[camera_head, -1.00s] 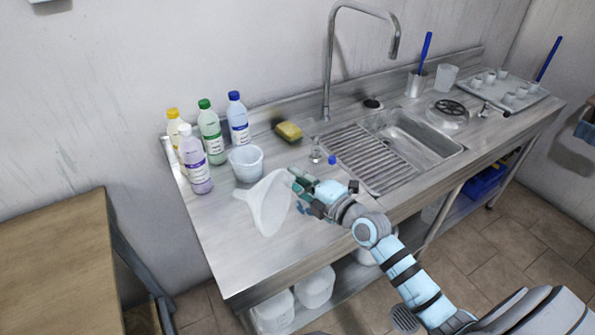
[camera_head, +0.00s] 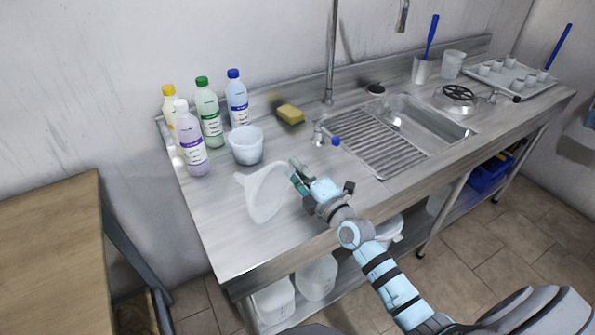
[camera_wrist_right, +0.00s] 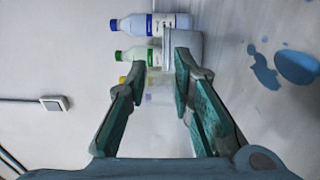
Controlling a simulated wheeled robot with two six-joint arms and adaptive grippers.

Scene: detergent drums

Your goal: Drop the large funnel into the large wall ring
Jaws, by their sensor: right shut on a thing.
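The large funnel (camera_head: 262,194) is white and translucent. Whether the funnel's tip touches the counter I cannot tell. No large wall ring shows in these views. My left gripper is not in view.
A white tub (camera_head: 246,146) and several detergent bottles (camera_head: 208,112) stand behind the funnel. A wooden table (camera_head: 48,235) is at left. The counter's front left is clear.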

